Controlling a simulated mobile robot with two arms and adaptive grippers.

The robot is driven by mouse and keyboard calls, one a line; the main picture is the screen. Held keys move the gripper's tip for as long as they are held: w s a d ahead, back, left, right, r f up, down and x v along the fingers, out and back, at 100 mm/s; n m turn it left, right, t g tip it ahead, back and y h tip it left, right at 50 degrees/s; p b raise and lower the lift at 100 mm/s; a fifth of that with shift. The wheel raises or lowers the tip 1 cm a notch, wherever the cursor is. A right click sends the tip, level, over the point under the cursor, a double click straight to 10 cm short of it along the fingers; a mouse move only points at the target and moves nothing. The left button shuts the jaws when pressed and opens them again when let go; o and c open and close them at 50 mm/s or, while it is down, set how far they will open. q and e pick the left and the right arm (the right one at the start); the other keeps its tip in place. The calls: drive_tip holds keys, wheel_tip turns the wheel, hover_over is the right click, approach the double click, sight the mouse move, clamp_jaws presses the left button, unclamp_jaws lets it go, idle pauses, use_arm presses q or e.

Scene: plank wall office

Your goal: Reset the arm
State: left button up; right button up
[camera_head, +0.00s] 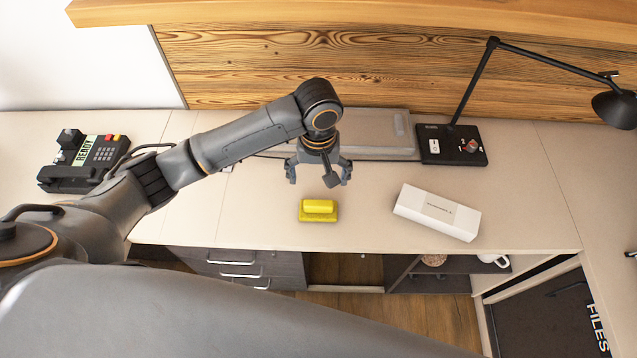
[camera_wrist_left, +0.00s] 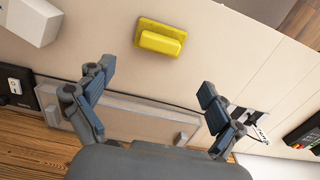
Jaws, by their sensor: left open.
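My left arm comes in from the left in the head view and reaches over the desk. My left gripper (camera_head: 318,175) is open and empty, pointing down above the desk. In the left wrist view its two fingers (camera_wrist_left: 152,95) are spread wide with nothing between them. A yellow block-like object (camera_head: 318,210) sits on the desk just in front of the gripper, apart from it. It also shows in the left wrist view (camera_wrist_left: 161,38), beyond the fingertips. My right gripper is not in either view.
A white box (camera_head: 437,212) lies to the right on the desk (camera_head: 260,215). A black desk lamp (camera_head: 452,145) stands behind it. A flat grey device (camera_head: 375,145) lies behind the gripper. A black phone (camera_head: 85,160) is at the left. Drawers (camera_head: 240,265) are below.

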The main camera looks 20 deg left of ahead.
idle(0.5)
use_arm(q)
drive_tip(key=s+d+f+m+t+h, duration=0.25)
drive_tip(key=s+d+m, duration=0.2)
drive_tip(key=s, duration=0.55)
drive_tip(key=s+a+t+y, duration=0.1)
drive_tip(key=s+a+y, duration=0.1)
drive_tip(key=s+a, duration=0.9)
wheel_tip(320, 180, down, 27)
drive_tip(key=g, duration=0.1)
drive_tip(key=s+a+f, duration=0.2)
drive_tip(key=s+f, duration=0.6)
drive_tip(key=s+a+f+m+g, duration=0.1)
drive_tip(key=s+f, duration=0.7)
drive_tip(key=shift+s+a+f, duration=0.2)
drive_tip(key=shift+s+a, duration=0.1)
drive_tip(key=shift+a, duration=0.05)
